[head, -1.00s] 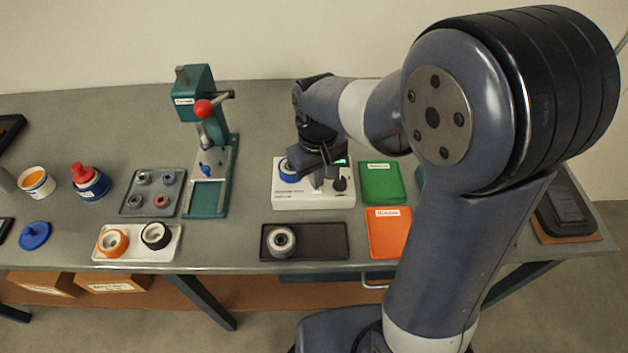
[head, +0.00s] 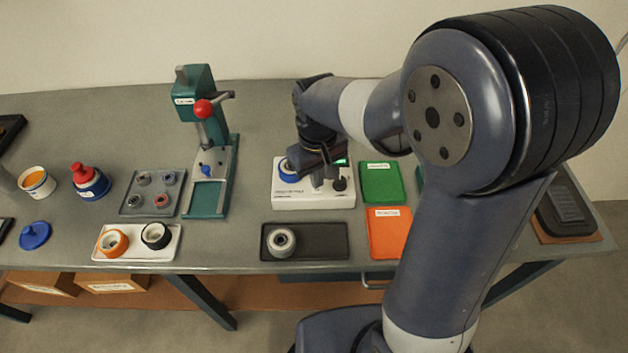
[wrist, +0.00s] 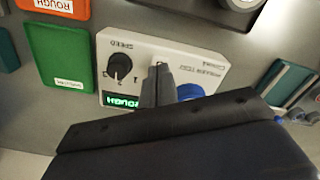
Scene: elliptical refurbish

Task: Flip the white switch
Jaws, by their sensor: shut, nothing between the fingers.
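The white tester box (head: 313,199) stands on the bench below my gripper. In the wrist view, the box (wrist: 188,47) shows a black speed knob (wrist: 119,66), a lit green display (wrist: 122,100) and part of a blue round part (wrist: 190,91). The white switch (wrist: 160,65) is mostly hidden behind my fingertips; only a small pale bit shows at their tip. My gripper (wrist: 158,78) is shut and empty, with its tips over the panel between the knob and the blue part. I cannot tell whether the tips touch the switch. In the head view my gripper (head: 319,178) is over the box.
A green tray (head: 381,183) and an orange tray (head: 390,232) lie right of the box. A dark tray with a grey ring (head: 281,241) lies in front. A green press (head: 207,140) stands to the left. Bare bench lies behind the box.

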